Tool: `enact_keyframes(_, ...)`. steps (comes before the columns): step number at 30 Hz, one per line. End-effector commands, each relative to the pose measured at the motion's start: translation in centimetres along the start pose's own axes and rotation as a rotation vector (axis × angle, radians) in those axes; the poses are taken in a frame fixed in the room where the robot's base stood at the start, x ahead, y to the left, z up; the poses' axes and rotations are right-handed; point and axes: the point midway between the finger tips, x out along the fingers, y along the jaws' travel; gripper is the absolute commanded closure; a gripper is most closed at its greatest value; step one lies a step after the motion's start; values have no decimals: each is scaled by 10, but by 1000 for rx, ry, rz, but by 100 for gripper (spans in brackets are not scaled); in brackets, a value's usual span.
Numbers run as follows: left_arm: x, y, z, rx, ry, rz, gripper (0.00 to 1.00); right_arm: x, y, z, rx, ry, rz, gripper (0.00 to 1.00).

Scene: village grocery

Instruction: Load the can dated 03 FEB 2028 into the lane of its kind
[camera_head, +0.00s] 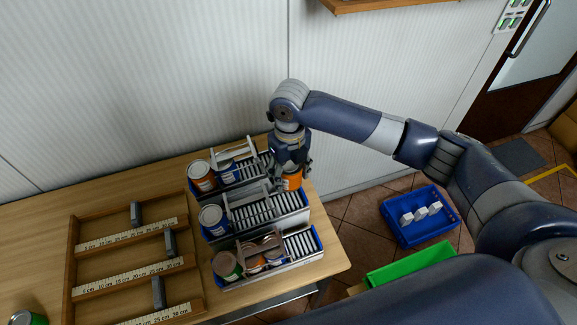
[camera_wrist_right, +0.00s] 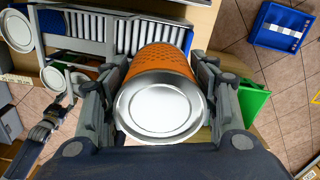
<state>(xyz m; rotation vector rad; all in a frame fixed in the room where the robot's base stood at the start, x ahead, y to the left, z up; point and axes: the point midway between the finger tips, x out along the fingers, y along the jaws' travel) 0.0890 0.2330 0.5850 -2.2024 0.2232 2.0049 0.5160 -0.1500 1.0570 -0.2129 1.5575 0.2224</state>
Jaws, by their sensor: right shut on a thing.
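My right gripper (camera_head: 291,172) is shut on an orange can (camera_head: 293,182), near the right ends of the back and middle lanes. In the right wrist view the orange can (camera_wrist_right: 160,85) sits between the fingers, its pale metal end toward the camera. No date is readable. The back lane (camera_head: 249,184) holds a red-and-white can (camera_head: 202,176) and another can (camera_head: 227,172). The middle lane (camera_head: 260,229) has a white-and-blue can (camera_head: 212,218) at its left end. The front lane (camera_head: 298,262) holds a green can (camera_head: 226,265) and orange-brown cans (camera_head: 252,259).
A wooden tray (camera_head: 71,258) with measuring strips and grey blocks lies left of the lanes. On the floor at right are a blue crate (camera_head: 437,233) with white blocks and a green bin (camera_head: 411,264).

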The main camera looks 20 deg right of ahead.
Motion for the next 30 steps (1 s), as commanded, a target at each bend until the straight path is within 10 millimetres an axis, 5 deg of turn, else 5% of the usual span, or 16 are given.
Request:
enact_keyframes(6,-6,-4,0,-2,-1,-4,60,1,0,3,-147,3,-4,77)
enact_keyframes(20,-4,-3,1,-1,-2,-4,60,27,0,3,-159,5,-5,77)
enact_keyframes(30,32,-2,5,1,-3,-2,60,65,-1,3,-159,2,-5,77)
